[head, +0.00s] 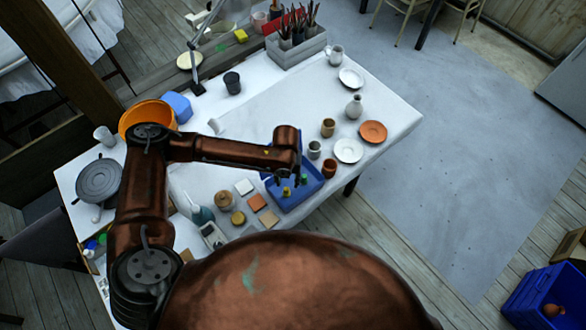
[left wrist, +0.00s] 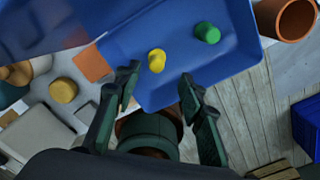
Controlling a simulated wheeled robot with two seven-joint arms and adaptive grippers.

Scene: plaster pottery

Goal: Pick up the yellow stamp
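The yellow stamp (head: 287,191) stands in the blue tray (head: 293,203) near the front edge of the table, next to a green stamp (head: 304,179). My left gripper (head: 285,180) is over the tray, close to the yellow stamp. In the left wrist view my left gripper (left wrist: 160,88) is open and empty. There the yellow stamp (left wrist: 156,60) lies just beyond the fingertips, between their lines and apart from both. The green stamp (left wrist: 207,33) is farther off to the right. My right gripper is not in view.
Coloured tiles (head: 257,202) and a round yellow piece (head: 238,217) lie left of the tray. A brown cup (head: 329,168) and a grey cup (head: 314,149) stand at its right side. An orange bowl (head: 147,115) is at the table's left. The table's middle is mostly clear.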

